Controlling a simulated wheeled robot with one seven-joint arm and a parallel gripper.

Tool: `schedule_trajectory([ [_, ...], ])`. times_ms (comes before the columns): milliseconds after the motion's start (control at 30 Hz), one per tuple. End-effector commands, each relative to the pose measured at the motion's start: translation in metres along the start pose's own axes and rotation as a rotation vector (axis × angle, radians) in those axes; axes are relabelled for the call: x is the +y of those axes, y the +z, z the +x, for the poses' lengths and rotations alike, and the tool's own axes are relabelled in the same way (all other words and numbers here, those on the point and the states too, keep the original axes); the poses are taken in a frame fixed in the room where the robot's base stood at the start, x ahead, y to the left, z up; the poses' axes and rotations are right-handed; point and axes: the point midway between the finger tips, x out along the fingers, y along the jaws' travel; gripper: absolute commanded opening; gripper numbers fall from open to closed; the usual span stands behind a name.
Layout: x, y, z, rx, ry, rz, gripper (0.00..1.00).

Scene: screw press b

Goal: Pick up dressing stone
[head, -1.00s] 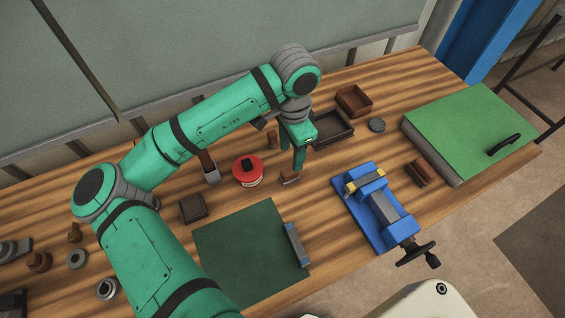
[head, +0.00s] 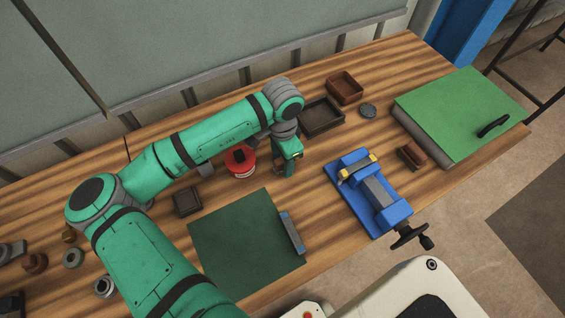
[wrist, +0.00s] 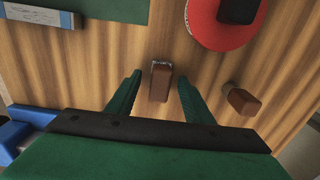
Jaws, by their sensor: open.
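My gripper (head: 287,169) is open and points down over the bench, its green fingers apart in the wrist view (wrist: 159,78). A small brown block with a pale, rough far end (wrist: 160,84) lies between and below the fingertips, with a gap on both sides. No contact shows. I cannot tell for certain whether this block or the grey-blue bar is the dressing stone. That labelled bar (head: 292,233) lies along the right edge of the dark green mat (head: 240,240). It also shows at the wrist view's upper left (wrist: 38,13). In the head view my gripper largely hides the small block.
A red round tin (head: 240,163) stands close left of my gripper. Another brown block (wrist: 243,102) lies to the right in the wrist view. A blue vise (head: 368,192) stands right, a dark tray (head: 322,120) behind. Bare bench lies between gripper and vise.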

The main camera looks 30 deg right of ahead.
Motion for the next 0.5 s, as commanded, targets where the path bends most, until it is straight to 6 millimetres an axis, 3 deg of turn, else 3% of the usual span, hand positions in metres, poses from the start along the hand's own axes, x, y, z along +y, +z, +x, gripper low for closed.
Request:
schedule_trajectory([
  [200, 0.0001, -0.0001, 0.0005, 0.000, 0.000, 0.000, 0.45],
  [400, 0.0003, -0.0003, 0.0004, 0.000, 0.001, 0.000, 0.00],
  [500, 0.0003, -0.0003, 0.0002, 0.001, 0.000, 0.000, 0.00],
])
